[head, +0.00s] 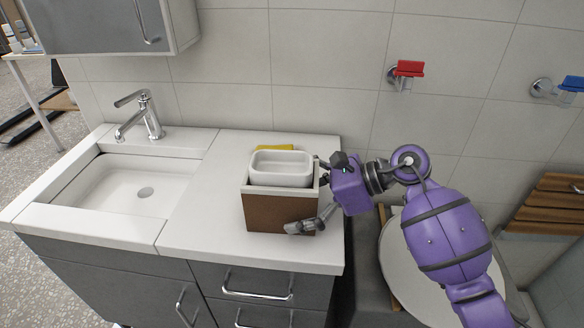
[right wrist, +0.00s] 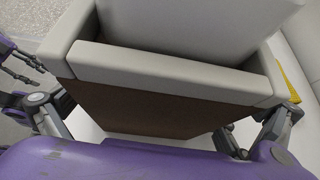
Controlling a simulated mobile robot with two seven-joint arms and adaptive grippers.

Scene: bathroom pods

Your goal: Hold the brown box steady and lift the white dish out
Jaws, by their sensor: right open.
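The brown box (head: 268,209) with a pale rim stands near the right end of the white counter. The white dish (head: 282,169) sits in its top, its rim standing above the box. My right gripper (head: 306,196) is open at the box's right side, one finger along the front and the other towards the back. In the right wrist view the box (right wrist: 150,102) lies between its spread fingers, with the dish (right wrist: 190,25) beyond the rim; contact is unclear. My left gripper (right wrist: 22,66) shows small at that view's left edge, fingers apart and empty; it is outside the head view.
A yellow item (head: 275,147) lies behind the box, partly hidden. A sink (head: 140,185) with a tap (head: 143,118) is to the left, with clear counter (head: 205,200) between. A tiled wall stands behind, and a round white lid (head: 405,275) is below right.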

